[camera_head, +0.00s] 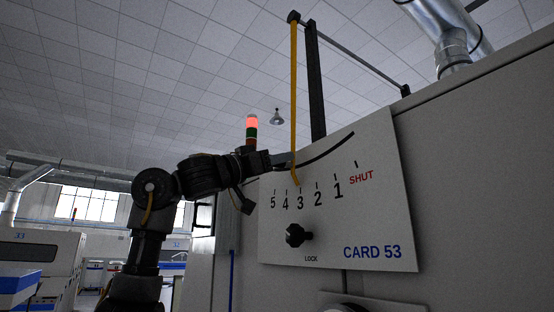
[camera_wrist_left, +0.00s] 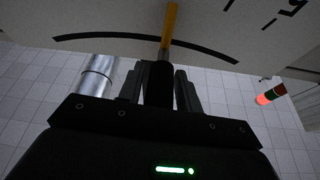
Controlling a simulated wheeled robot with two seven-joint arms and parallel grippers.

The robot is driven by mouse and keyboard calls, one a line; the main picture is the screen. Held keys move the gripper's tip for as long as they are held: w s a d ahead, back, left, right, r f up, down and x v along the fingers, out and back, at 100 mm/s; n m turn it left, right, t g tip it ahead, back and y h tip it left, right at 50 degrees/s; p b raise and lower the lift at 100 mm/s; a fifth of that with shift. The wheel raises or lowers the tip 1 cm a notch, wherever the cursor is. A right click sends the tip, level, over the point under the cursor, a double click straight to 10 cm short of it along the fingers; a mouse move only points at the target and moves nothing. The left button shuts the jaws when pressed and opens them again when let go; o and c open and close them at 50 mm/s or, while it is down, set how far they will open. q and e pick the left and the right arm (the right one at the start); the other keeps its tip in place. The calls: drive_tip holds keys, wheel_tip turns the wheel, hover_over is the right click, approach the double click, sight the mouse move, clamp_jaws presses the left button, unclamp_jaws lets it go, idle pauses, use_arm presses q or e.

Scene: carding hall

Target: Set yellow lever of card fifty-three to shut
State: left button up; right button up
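The yellow lever (camera_head: 294,100) hangs from a pivot at the top of card fifty-three's frame. Its lower end is at the 3 on the white scale plate (camera_head: 380,215), left of the red word SHUT (camera_head: 361,177). My left gripper (camera_head: 287,164) comes in from the left, with its tips at the lever's lower part. In the left wrist view the lever (camera_wrist_left: 169,25) runs down to a dark block in line with it, between my fingers (camera_wrist_left: 168,85). A narrow gap shows beside the right finger. Contact is hard to tell. My right gripper is not in view.
A black lock knob (camera_head: 297,235) sticks out of the plate below the numbers. A curved dark slot (camera_head: 335,147) crosses the plate's top. A lit red signal lamp (camera_head: 252,122) stands behind my arm. The machine's grey side (camera_head: 480,180) fills the right.

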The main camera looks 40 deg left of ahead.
use_arm(q)
clamp_jaws()
drive_tip(key=s+d+n+y+b, duration=0.1)
drive_tip(key=d+n+b, duration=0.1)
drive_tip(key=d, duration=0.3)
drive_tip(key=s+d+r+n+y+b, duration=0.1)
drive_tip(key=s+d+n+b, duration=0.1)
drive_tip(key=d+b, duration=0.1)
drive_tip(key=s+d+n+t+y+b, duration=0.1)
drive_tip(key=d+b, duration=0.1)
drive_tip(key=d, duration=0.4)
drive_tip(key=shift+s+d+r+n+b, duration=0.3)
drive_tip(key=shift+d+r+n, duration=0.05)
drive_tip(key=shift+r+n, duration=0.05)
drive_tip(key=shift+o, duration=0.3)
unclamp_jaws()
drive_tip(key=shift+o, duration=1.3)
drive_tip(key=shift+d, duration=0.15)
drive_tip(key=shift+o, duration=0.5)
drive_tip(key=shift+s+d, duration=0.1)
drive_tip(key=shift+d, duration=0.2)
drive_tip(key=b+v, duration=0.7)
drive_tip(key=v, duration=0.3)
drive_tip(key=shift+s+a+b, duration=0.3)
drive_tip(key=shift+a+b, duration=0.05)
drive_tip(key=shift+b, duration=0.05)
